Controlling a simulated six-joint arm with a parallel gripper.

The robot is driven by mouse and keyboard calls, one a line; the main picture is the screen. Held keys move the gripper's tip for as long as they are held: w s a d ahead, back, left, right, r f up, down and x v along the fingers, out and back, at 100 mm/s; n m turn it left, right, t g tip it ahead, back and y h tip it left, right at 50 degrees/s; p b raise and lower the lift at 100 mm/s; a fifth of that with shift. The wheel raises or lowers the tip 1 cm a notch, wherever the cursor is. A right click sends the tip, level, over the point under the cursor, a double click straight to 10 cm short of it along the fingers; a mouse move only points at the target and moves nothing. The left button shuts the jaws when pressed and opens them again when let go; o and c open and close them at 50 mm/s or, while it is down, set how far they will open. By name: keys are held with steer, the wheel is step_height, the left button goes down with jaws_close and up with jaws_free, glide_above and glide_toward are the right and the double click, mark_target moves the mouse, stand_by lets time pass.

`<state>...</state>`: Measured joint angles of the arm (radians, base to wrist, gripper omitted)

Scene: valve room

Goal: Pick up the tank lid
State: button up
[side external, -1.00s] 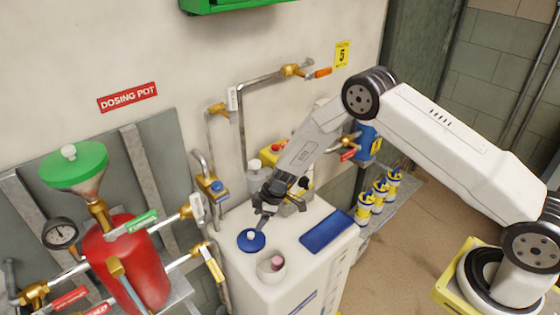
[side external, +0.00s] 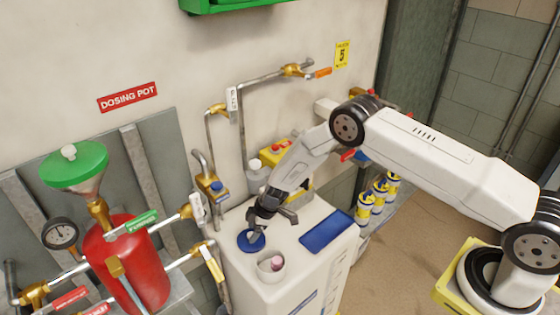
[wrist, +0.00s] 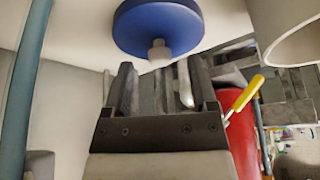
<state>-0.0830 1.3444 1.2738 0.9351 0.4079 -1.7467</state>
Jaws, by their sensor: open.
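The tank lid is a round blue disc (side external: 250,241) lying on top of the white tank (side external: 262,285) near its left edge. In the wrist view the blue lid (wrist: 158,28) shows with a small pale knob (wrist: 160,52) at its middle. My gripper (side external: 257,228) is low over the lid and hides part of it in the side view. In the wrist view my gripper (wrist: 158,88) has its two fingers apart, with the knob just beyond the tips and roughly between them. I cannot tell whether a finger touches the lid.
A blue rectangular pad (side external: 327,231) lies to the right on the tank top. Behind are a grey bottle (side external: 256,176) and a yellow box (side external: 283,151). Pipes and a red vessel (side external: 130,260) are left.

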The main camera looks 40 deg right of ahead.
steer(key=shift+w+a+f, duration=0.15)
steer(key=shift+a+f, duration=0.1)
steer(key=shift+f, duration=0.4)
steer(key=shift+c, duration=0.2)
jaws_close()
